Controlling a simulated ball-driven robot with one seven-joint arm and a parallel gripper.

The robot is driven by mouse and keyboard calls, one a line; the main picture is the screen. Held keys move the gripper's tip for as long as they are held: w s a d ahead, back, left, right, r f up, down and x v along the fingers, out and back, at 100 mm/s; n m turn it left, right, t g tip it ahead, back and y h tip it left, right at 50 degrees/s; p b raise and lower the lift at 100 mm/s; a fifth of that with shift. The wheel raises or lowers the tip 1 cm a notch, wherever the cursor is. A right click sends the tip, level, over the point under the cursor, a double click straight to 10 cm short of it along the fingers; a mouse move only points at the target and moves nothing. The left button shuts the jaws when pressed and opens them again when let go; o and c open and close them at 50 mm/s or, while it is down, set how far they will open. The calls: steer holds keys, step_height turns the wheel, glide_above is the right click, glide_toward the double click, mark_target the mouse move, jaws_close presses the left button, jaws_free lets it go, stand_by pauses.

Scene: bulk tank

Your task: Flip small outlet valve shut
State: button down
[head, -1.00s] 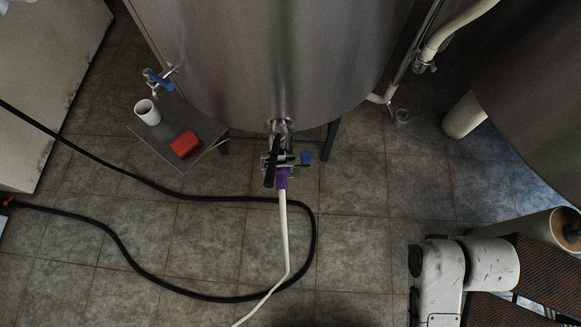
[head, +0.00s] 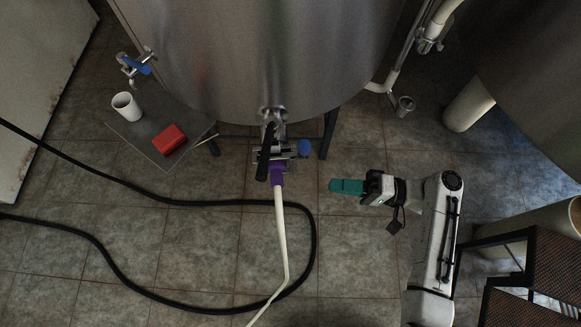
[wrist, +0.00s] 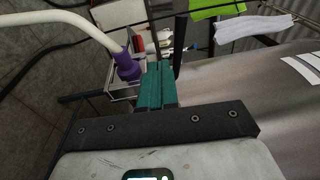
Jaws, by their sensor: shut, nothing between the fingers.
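The steel tank (head: 255,60) has a central bottom outlet with a long black handle (head: 264,155) and a small blue handle (head: 304,148). A purple fitting (head: 278,174) and white hose hang below it; the purple fitting (wrist: 127,66) also shows in the wrist view. A smaller tap with a blue lever (head: 137,66) sits on the tank's left side, above a white cup. I cannot tell which is the small outlet valve. My gripper (head: 332,186), with teal fingers, is shut and empty, right of the central outlet and apart from it in the head view.
A low grey table (head: 160,150) at left holds the white cup (head: 127,106) and a red box (head: 169,139). A black hose (head: 312,250) loops over the tiled floor. Pipes (head: 393,75) stand right of the tank. Mesh steps (head: 530,275) are at lower right.

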steer(key=shift+w+d+r+y, duration=0.25)
steer(key=shift+w+r+y, duration=0.45)
steer(key=shift+w+r, duration=0.05)
steer(key=shift+a, duration=0.15)
steer(key=p, duration=0.3)
glide_toward(266, 151)
steer(key=s+a, duration=0.2)
steer(key=a, duration=0.2)
steer(key=shift+x, duration=1)
steer(key=shift+f, duration=0.1)
steer(key=shift+s+a+t, duration=0.1)
steer(key=shift+t, duration=0.3)
